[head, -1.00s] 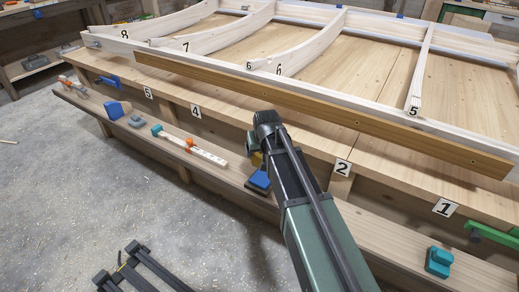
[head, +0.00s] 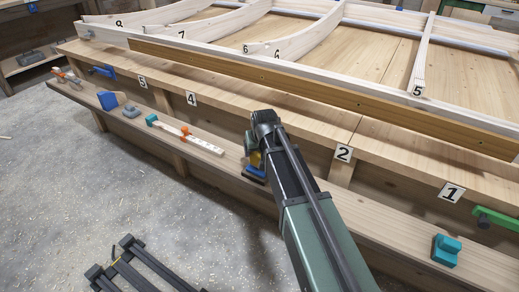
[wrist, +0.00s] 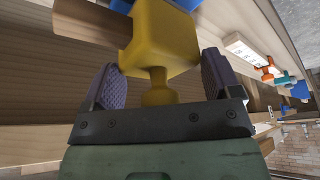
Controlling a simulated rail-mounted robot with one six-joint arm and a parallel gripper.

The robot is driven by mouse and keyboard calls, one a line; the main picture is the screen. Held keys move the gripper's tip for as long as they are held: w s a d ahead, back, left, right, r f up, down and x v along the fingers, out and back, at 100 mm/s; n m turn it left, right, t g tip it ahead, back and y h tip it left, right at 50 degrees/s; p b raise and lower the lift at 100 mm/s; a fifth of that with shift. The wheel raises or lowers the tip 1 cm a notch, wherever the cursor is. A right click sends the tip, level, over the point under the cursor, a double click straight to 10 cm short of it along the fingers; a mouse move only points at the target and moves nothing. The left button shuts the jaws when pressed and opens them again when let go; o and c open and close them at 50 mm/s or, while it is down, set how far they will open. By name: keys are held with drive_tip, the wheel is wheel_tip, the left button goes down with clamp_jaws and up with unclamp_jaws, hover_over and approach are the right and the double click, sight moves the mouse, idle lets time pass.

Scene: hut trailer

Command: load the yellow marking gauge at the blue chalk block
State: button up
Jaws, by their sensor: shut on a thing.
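My gripper (wrist: 163,88) is shut on the yellow marking gauge (wrist: 165,40), with one purple-grey finger pad on each side of its yellow body. A wooden beam (wrist: 92,22) sticks out of the gauge to the left in the wrist view. In the head view a sliver of the yellow gauge (head: 256,159) shows beside my arm's end. Right below it is a blue block (head: 253,171) on a dark base on the lower shelf, likely the blue chalk block. It also shows at the wrist view's top edge (wrist: 184,4). Whether gauge and block touch is hidden.
The bench with the pale frame (head: 330,98) overhangs behind.

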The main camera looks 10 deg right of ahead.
drive_tip(key=shift+f+b, duration=0.55)
drive_tip(key=shift+b, duration=0.05)
idle(1.4)
wheel_tip(320, 180, up, 7)
drive_tip(key=p, duration=0.7)
idle(0.3)
wheel_tip(320, 180, up, 25)
drive_tip(key=p, duration=2.5)
drive_tip(key=shift+r, duration=0.15)
